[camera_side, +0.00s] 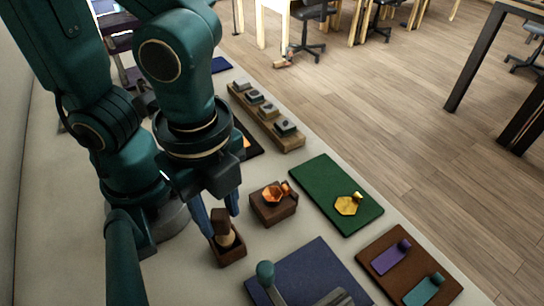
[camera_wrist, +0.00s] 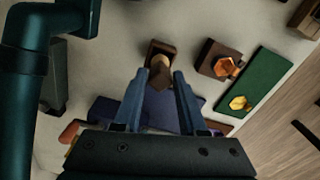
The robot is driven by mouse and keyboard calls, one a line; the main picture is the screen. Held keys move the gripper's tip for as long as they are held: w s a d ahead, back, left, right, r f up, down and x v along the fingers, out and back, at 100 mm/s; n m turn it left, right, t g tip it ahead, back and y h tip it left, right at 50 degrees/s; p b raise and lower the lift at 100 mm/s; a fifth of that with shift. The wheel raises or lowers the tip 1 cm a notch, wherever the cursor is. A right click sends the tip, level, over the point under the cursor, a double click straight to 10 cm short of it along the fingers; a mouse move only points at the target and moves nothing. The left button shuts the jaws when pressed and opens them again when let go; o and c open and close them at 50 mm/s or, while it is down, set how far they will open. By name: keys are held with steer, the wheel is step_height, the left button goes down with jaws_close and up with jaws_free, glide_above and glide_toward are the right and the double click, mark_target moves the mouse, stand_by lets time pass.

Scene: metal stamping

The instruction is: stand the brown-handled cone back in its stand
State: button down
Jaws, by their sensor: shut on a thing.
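The brown-handled cone (camera_side: 221,219) has a dark brown block handle on top and a tan lower part. It is about upright at the small dark brown stand (camera_side: 229,258). Its tan part meets the stand's opening; its tip is hidden, and I cannot tell whether it is fully seated. My gripper (camera_side: 223,222) points down with its blue fingers on either side of the handle, shut on it. In the wrist view the cone (camera_wrist: 160,79) sits between my fingertips (camera_wrist: 159,77), with the stand (camera_wrist: 152,46) just beyond.
Right of the stand is a brown block (camera_side: 272,212) with an orange faceted piece. Further right are a green mat (camera_side: 335,185) with a yellow piece and a brown tray (camera_side: 385,275) with purple and teal pieces. A navy mat (camera_side: 305,265) lies in front. A wooden rack (camera_side: 265,122) stands behind.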

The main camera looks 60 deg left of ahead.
steer(key=shift+f, duration=0.45)
steer(key=shift+c, duration=1.9)
jaws_free()
